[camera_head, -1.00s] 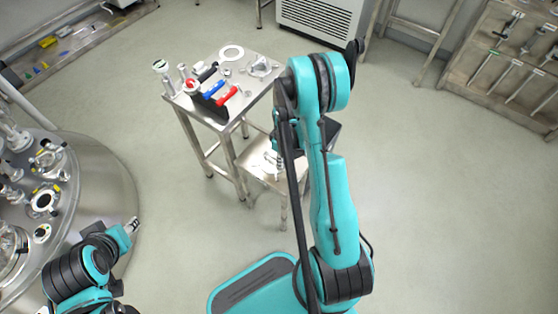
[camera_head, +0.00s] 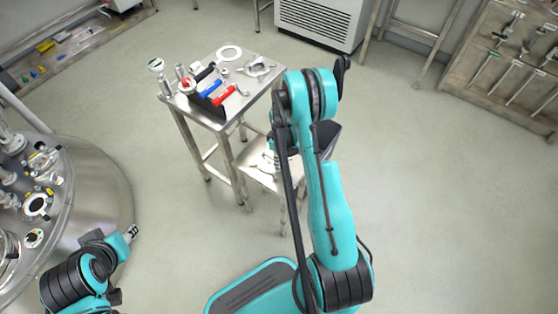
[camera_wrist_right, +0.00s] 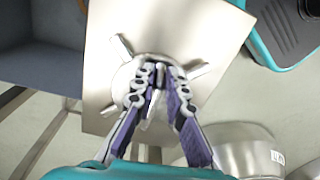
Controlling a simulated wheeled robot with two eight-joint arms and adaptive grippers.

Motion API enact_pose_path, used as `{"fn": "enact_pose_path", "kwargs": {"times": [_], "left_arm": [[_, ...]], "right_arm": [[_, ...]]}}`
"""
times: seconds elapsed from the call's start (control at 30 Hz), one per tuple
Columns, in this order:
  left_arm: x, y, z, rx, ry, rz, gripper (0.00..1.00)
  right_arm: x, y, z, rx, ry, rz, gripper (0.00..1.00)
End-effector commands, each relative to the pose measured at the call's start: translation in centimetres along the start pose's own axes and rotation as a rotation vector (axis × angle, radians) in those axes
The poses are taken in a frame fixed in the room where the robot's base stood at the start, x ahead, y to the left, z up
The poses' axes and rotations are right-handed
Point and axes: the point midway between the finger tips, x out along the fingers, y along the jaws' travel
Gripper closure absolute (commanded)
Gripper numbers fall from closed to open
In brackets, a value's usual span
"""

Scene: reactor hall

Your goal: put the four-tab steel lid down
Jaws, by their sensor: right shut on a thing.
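The four-tab steel lid (camera_wrist_right: 124,82) shows in the right wrist view as a small round disc with flat tabs sticking out around it. My right gripper (camera_wrist_right: 156,78) is shut on the lid's middle part; the fingers cover much of it. The lid is over the bare top of a low steel table (camera_wrist_right: 215,38); I cannot tell whether it touches. In the head view this low table (camera_head: 247,163) is partly behind my right arm, which hides most of the gripper and lid. My left gripper (camera_head: 131,233) is at the lower left, too small to judge its jaws.
A dark bin (camera_wrist_right: 38,55) is next to the low table. The reactor vessel (camera_head: 100,205) is at left. Floor at right is clear.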

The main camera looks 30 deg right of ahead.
Motion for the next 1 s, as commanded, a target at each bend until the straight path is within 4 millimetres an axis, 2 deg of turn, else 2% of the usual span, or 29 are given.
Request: {"fn": "enact_pose_path", "kwargs": {"times": [0.03,0.07,0.1,0.13,0.43,0.53,1.0], "left_arm": [[0.0,0.0,0.0,0.0,0.0,0.0,0.6],[0.0,0.0,0.0,0.0,0.0,0.0,0.6],[0.0,0.0,0.0,0.0,0.0,0.0,0.6],[0.0,0.0,0.0,0.0,0.0,0.0,0.6],[0.0,0.0,0.0,0.0,0.0,0.0,0.6],[-0.2,0.0,-0.2,0.0,0.0,0.0,0.6],[-3.3,0.0,-2.4,0.0,0.0,0.0,0.6]], "right_arm": [[0.1,0.0,0.0,0.0,0.0,0.0,1.0],[0.1,0.0,0.0,0.0,0.0,0.0,0.83],[0.1,0.0,0.0,0.0,0.0,0.0,0.72],[0.1,0.0,0.0,0.0,0.0,0.0,0.67],[0.1,0.0,0.0,0.0,0.0,0.0,0.67],[-0.7,0.0,0.0,0.0,0.0,0.0,0.67],[-10.2,-0.1,0.0,0.0,0.0,0.0,0.67]]}}
